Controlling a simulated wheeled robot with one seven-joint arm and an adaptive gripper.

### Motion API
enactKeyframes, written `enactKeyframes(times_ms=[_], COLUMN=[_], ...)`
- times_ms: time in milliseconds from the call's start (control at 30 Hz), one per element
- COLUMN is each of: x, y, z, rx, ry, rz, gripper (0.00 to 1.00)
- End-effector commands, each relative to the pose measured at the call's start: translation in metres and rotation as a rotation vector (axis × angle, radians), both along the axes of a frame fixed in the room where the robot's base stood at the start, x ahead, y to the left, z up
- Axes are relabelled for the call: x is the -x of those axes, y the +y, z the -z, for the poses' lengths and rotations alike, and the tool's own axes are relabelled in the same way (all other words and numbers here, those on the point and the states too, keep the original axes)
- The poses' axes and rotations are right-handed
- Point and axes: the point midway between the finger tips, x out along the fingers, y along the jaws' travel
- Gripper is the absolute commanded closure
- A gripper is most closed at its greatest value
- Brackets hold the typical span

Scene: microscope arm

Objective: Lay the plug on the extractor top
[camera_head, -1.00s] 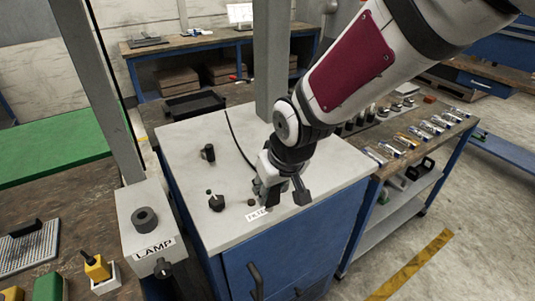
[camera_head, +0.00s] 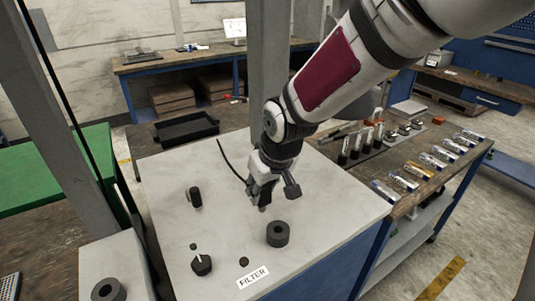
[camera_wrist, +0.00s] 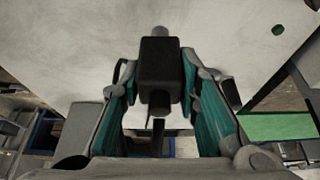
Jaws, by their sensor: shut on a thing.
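My gripper (camera_head: 262,190) is shut on the plug, above the extractor top (camera_head: 225,170), behind a dark ring-shaped socket (camera_head: 278,233). In the wrist view the plug (camera_wrist: 160,72) is a black block with a grey round tip, between the teal-padded fingers. The tip points away from my wrist. In the head view the fingers hide most of the plug. A thin black cable (camera_head: 230,158) runs from the gripper to the back left. I cannot tell whether the plug touches the top.
A black knob (camera_head: 195,197), a switch dial (camera_head: 202,264) and a FILTER label (camera_head: 253,277) are on the top. The lamp box (camera_head: 108,290) stands at the lower left. A grey post (camera_head: 268,70) rises behind. The back left of the top is clear.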

Motion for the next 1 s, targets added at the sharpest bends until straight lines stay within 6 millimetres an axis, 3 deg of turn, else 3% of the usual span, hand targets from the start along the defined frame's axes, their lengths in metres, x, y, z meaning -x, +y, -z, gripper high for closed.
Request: enactKeyframes(times_ms=[200,400,567,833,1000], x=[-0.054,-0.088,-0.096,-0.095,-0.096], y=[0.001,0.002,0.002,0.002,0.002], z=[0.005,0.008,0.01,0.041,0.044], rx=[-0.001,-0.001,0.0,0.001,0.0], ry=[0.0,0.0,0.0,0.003,-0.002], rz=[0.002,0.002,0.0,0.0,-0.001], gripper=[1.0,1.0,1.0,1.0,1.0])
